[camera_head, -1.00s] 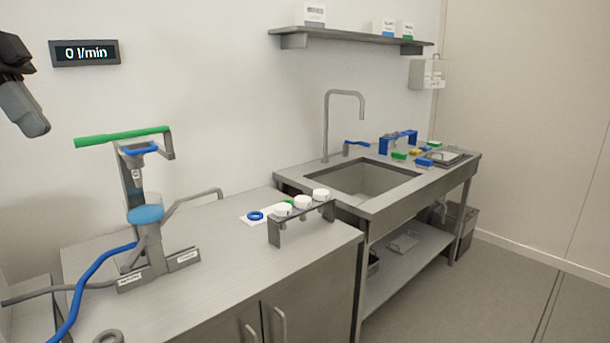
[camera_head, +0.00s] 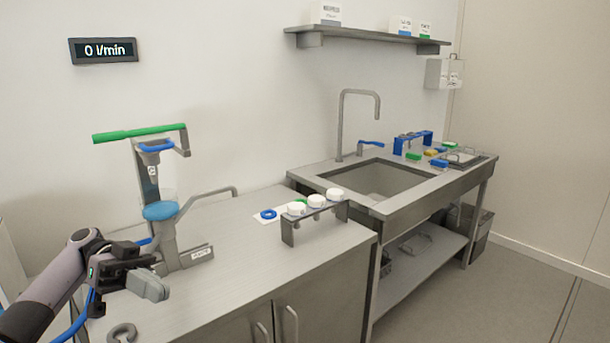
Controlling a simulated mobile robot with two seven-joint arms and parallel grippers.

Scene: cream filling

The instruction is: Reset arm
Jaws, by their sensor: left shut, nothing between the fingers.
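My left arm comes in from the lower left, and its gripper (camera_head: 150,286) is shut and empty over the left part of the counter. It is in front of the base of the filling device and hides part of that base. The filling device (camera_head: 160,200) stands upright, with a green lever (camera_head: 138,133) on top and a blue disc (camera_head: 160,211) at mid height. My right gripper is not in view.
A small rack (camera_head: 316,217) with white-capped tubes stands near the counter's right edge, beside a blue ring (camera_head: 268,214). A grey hook-shaped part (camera_head: 121,332) lies at the front left. A sink (camera_head: 372,180) is at the right. The counter between device and rack is clear.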

